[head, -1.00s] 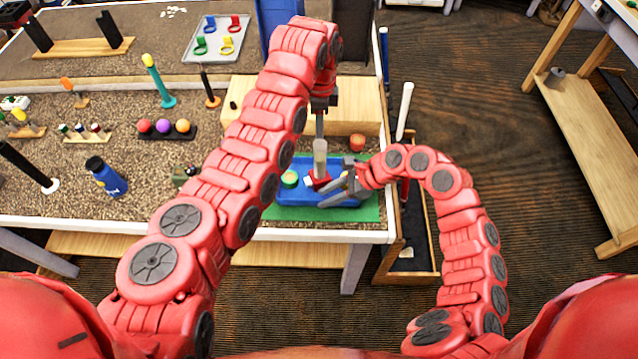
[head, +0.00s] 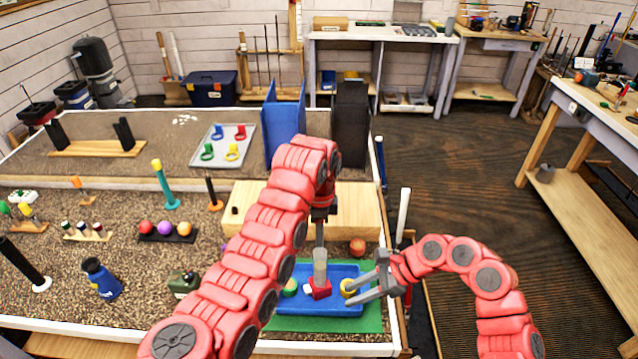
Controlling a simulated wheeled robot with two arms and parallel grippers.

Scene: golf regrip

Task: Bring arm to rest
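My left arm comes in from the left and bends down over the blue tray (head: 335,304). My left gripper (head: 320,262) points straight down and shows as a narrow grey shape, edge on. A small red piece (head: 318,290) is just below it in the tray; whether the fingers hold it cannot be told. My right gripper (head: 366,279) is at the tray's right side, its grey fingers spread apart. A yellow round piece (head: 348,287) lies in the tray by these fingers, and they do not appear closed on it. A green round piece (head: 290,287) is at the tray's left.
A wooden block (head: 255,207) stands behind the tray, with a red-orange round piece (head: 357,246) near it. A blue bottle (head: 102,279), a ball rack (head: 167,237) and upright posts fill the left. Floor (head: 450,205) is open right of the table.

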